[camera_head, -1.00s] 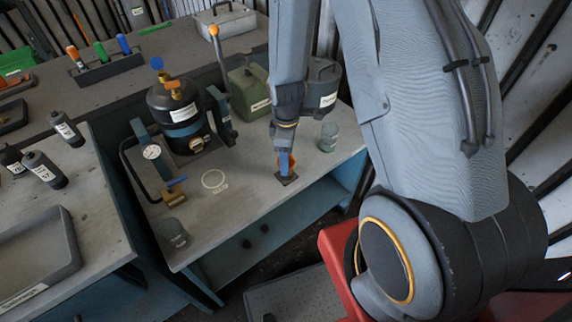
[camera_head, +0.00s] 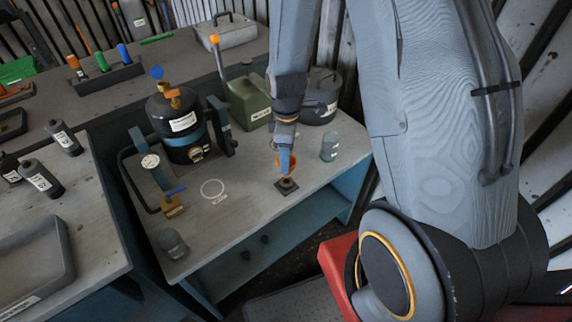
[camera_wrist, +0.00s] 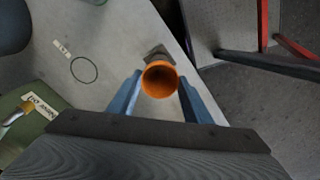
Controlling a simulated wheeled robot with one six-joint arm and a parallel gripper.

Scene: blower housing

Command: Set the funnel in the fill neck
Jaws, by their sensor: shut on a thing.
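My gripper (camera_head: 285,163) is shut on the orange funnel (camera_wrist: 159,80), whose open mouth faces the wrist camera between the blue fingers. In the head view the fingers hide most of the funnel. It is just above a small dark square base with a short stub (camera_head: 287,186), near the bench's front edge; whether it touches the stub I cannot tell. The base shows partly behind the funnel in the wrist view. A black tank (camera_head: 178,122) with brass fittings and a blue knob stands to the left. I cannot tell for certain which part is the fill neck.
A gauge stand (camera_head: 150,162), a small jar (camera_head: 329,146), another jar (camera_head: 172,243), a green can (camera_head: 249,100) and a dark lidded can (camera_head: 318,98) stand on the bench (camera_head: 235,215).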

